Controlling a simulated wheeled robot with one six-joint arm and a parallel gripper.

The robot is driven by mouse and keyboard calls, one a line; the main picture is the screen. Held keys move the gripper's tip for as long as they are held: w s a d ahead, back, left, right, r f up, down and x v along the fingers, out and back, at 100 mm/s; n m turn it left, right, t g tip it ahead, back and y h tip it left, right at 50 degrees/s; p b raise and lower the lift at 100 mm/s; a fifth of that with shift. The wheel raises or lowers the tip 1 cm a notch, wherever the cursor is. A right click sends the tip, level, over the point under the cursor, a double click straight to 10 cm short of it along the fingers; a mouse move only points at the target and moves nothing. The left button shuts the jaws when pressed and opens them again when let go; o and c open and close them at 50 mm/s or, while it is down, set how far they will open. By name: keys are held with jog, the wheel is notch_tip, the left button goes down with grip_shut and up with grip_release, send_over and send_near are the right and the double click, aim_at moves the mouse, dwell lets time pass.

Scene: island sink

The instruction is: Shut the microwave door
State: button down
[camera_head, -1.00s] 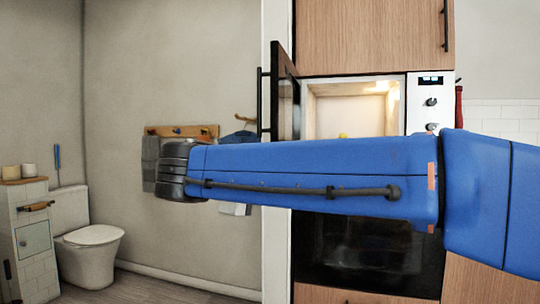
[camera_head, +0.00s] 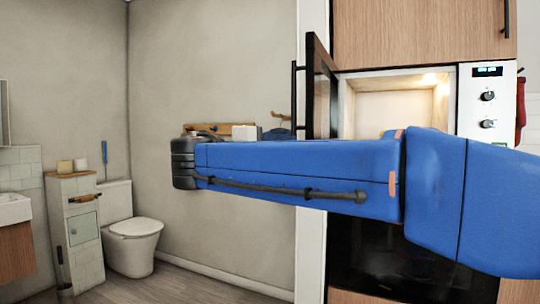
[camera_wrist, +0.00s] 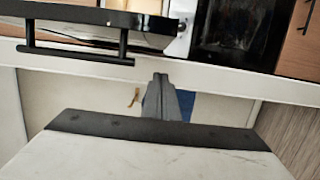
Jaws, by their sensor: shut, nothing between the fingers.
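The microwave (camera_head: 487,100) is built into a wood cabinet, and its pale, lit inside shows. Its dark door (camera_head: 322,90) is hinged on the left and stands wide open toward me, with a black bar handle (camera_head: 294,100) on it. In the wrist view the door (camera_wrist: 100,20) and handle (camera_wrist: 75,55) lie across the top left. In the head view my blue arm hides the gripper's tip and the microwave's lower part.
A dark oven (camera_head: 400,255) sits below the microwave. A white panel edge (camera_head: 311,240) stands left of the cabinet. A toilet (camera_head: 135,240) and a small tiled cabinet (camera_head: 82,230) are at the left. Open floor (camera_head: 190,285) lies between.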

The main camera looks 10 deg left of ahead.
jog(key=shift+w+d, duration=0.15)
jog(key=shift+d, duration=1.1)
jog(key=shift+w+d, duration=0.1)
jog(key=shift+d, duration=1.15)
